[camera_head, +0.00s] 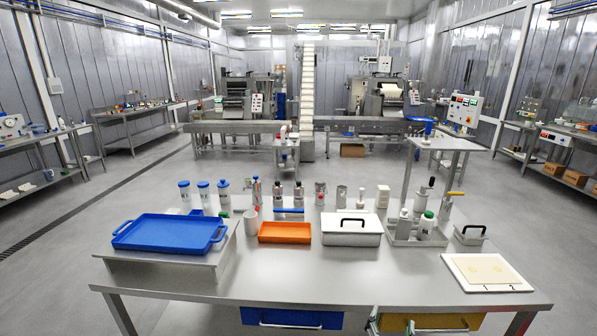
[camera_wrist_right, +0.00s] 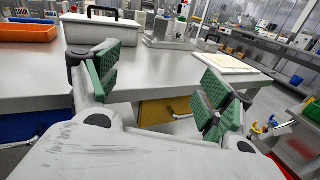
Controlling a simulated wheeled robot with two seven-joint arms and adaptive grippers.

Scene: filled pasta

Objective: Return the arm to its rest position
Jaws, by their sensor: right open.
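My right gripper (camera_wrist_right: 162,82) shows in the right wrist view, with green ridged pads on its two fingers. The fingers are spread wide apart and nothing is between them. The gripper is in front of the steel table's near edge, apart from the things on top. My left gripper shows in neither view.
The steel table (camera_head: 390,275) bears a blue tray (camera_head: 170,232), an orange tray (camera_head: 285,232), a lidded white box (camera_head: 351,230) and a white board (camera_head: 487,272). Bottles stand at its back. Blue (camera_head: 292,317) and yellow (camera_head: 430,321) drawers are below. The table's front middle is clear.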

